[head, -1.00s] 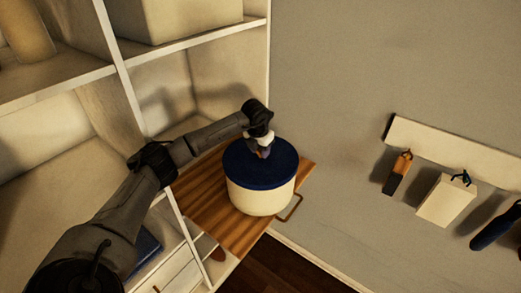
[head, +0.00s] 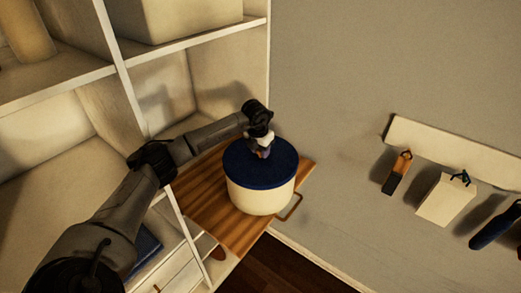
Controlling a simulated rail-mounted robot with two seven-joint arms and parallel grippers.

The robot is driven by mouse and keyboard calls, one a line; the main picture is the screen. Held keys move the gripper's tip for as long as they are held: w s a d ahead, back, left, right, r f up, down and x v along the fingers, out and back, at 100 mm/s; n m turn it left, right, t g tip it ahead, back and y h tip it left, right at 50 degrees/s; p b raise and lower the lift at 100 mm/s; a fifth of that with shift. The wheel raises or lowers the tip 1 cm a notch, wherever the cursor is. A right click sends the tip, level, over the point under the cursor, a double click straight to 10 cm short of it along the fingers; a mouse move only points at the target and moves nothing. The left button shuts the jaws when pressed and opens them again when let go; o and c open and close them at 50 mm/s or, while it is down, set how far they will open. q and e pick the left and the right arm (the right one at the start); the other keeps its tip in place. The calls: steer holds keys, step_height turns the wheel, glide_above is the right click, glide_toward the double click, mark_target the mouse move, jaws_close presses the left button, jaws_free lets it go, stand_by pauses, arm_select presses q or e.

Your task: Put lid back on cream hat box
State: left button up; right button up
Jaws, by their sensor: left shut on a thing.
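The cream hat box (head: 258,198) stands upright on a striped wooden board. The dark blue lid (head: 273,172) lies level over the top of the box, and its rim appears to line up with the box wall. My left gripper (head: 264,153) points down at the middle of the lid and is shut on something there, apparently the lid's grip. The fingertips hide the held part. My right gripper is not in view.
The wooden board (head: 205,205) has a handle (head: 292,207) at its right. White shelving (head: 190,42) stands behind and left. A wall rack (head: 450,148) with several hanging things is at the right.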

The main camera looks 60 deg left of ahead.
arm_select(q)
steer(key=o, duration=1.5)
steer(key=shift+r, duration=0.15)
steer(key=shift+r, duration=0.2)
steer(key=shift+r+p, duration=1.9)
steer(key=shift+r, duration=0.25)
steer(key=shift+r+p, duration=0.75)
steer(key=shift+r, duration=0.25)
